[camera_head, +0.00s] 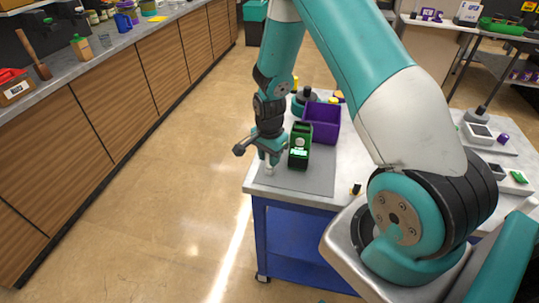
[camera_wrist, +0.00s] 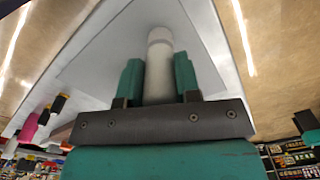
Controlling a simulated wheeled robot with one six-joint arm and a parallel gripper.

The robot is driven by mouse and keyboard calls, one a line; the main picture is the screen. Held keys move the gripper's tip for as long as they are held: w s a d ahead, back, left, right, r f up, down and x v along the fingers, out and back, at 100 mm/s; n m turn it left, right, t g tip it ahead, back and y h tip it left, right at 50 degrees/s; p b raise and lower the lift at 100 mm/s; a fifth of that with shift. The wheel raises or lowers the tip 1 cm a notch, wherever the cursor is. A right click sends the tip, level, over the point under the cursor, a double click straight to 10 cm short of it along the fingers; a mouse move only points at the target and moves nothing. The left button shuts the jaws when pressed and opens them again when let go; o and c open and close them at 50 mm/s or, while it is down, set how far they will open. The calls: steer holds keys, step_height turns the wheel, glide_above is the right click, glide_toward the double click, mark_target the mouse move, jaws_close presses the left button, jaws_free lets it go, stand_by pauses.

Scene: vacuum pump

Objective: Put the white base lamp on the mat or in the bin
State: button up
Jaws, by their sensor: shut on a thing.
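My gripper (camera_head: 268,159) points down over the left part of the grey mat (camera_head: 318,181). In the wrist view my gripper (camera_wrist: 158,82) has its teal fingers shut on the white base lamp (camera_wrist: 159,62), a pale upright cylinder with a rounded end. The lamp's white end (camera_head: 269,171) shows just below the fingers in the head view. I cannot tell whether it touches the mat. The mat also shows beyond the lamp in the wrist view (camera_wrist: 105,62). A purple bin (camera_head: 322,113) stands behind the mat's right side.
A green device with a white knob (camera_head: 299,145) stands on the mat, close right of my gripper. The mat's front right is bare. The floor (camera_head: 170,200) left of the table is clear.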

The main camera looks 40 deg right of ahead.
steer(key=shift+f, duration=0.1)
steer(key=o, duration=0.6)
steer(key=shift+f, duration=0.1)
steer(key=o, duration=0.4)
